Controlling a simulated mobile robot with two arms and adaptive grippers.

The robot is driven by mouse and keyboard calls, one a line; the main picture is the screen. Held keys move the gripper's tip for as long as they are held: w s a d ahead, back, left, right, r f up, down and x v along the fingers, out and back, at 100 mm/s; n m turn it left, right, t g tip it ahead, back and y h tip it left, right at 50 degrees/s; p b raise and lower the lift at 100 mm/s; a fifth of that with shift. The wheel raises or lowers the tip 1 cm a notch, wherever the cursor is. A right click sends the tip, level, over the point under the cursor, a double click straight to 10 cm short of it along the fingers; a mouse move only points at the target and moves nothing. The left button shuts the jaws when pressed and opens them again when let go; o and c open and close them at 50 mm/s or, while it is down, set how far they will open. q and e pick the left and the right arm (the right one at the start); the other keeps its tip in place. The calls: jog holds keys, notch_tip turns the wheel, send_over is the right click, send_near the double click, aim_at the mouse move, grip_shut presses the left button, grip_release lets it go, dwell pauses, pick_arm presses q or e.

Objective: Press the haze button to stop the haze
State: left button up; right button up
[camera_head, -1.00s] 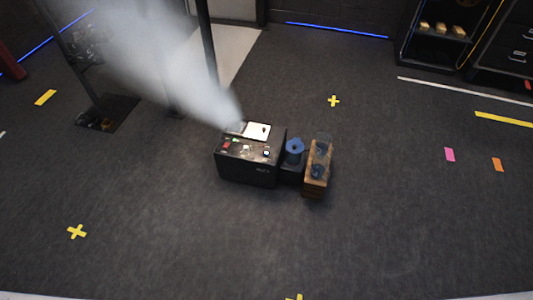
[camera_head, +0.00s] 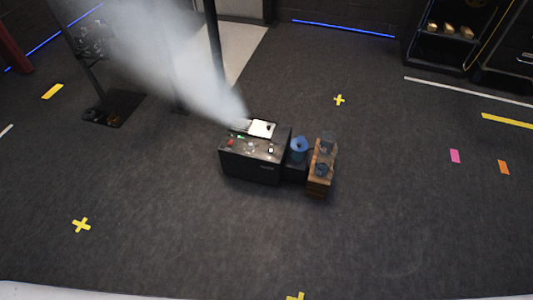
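The haze machine (camera_head: 252,166) is a black box on the dark floor near the middle of the head view. White haze (camera_head: 185,70) streams from its back left corner up toward the upper left. Its top carries small coloured marks: a red one (camera_head: 230,142) at the left, a green one (camera_head: 241,137), and a small pale one (camera_head: 271,150) at the right. A white panel (camera_head: 262,128) sits at the back of the top. I cannot tell which mark is the haze button. Neither of my grippers shows in this view.
A blue round object (camera_head: 299,146) on a dark base and a wooden box (camera_head: 319,182) with dark round parts stand right beside the machine. A dark pole (camera_head: 213,45) rises behind it. Shelves (camera_head: 445,40) stand at the back right. The floor in front is clear.

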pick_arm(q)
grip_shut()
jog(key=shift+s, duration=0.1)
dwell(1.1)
